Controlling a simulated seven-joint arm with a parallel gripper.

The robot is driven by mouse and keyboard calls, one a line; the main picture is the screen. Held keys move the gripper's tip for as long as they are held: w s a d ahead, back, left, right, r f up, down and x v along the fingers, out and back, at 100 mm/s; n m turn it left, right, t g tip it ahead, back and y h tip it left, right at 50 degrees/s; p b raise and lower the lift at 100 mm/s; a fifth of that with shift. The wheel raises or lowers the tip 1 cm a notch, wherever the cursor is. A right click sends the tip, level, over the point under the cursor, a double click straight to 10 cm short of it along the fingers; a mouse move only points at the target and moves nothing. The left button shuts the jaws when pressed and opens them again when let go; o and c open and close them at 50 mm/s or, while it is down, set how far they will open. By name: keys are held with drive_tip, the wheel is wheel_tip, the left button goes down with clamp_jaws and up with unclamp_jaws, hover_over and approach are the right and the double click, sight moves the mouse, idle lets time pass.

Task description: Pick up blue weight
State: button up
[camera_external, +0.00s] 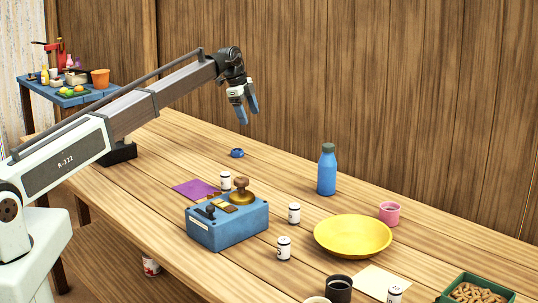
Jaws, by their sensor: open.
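A small blue round object (237,153), which looks like the blue weight, lies on the wooden table near its far side. My gripper (249,116) hangs above the table with its blue-tipped fingers pointing down and spread apart. It is open and empty. It appears above the blue weight and a little to its right in the picture, with a clear gap between them. The exact height and depth offset are hard to tell from this view.
A blue box (228,222) with a brass and wood knob stands nearer. A blue bottle (327,169), yellow plate (353,238), pink cup (389,213) and several small white jars stand to the right. A purple sheet (196,189) lies in front. The table around the weight is clear.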

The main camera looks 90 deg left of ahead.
sight(237, 150)
drive_tip(key=s+f+m+g, duration=0.1)
drive_tip(key=f+m, duration=0.1)
drive_tip(key=f, duration=0.2)
drive_tip(key=s+f+m+g, duration=0.1)
drive_tip(key=f+m, duration=0.1)
drive_tip(key=f, duration=0.2)
drive_tip(key=s+f+m+g, duration=0.1)
drive_tip(key=f+m, duration=0.1)
drive_tip(key=f, duration=0.2)
drive_tip(key=shift+s+d+f+h, duration=0.2)
drive_tip(key=shift+s+d+h, duration=0.1)
drive_tip(key=shift+s+h, duration=0.1)
idle(0.3)
drive_tip(key=shift+c, duration=0.3)
drive_tip(key=c, duration=1.2)
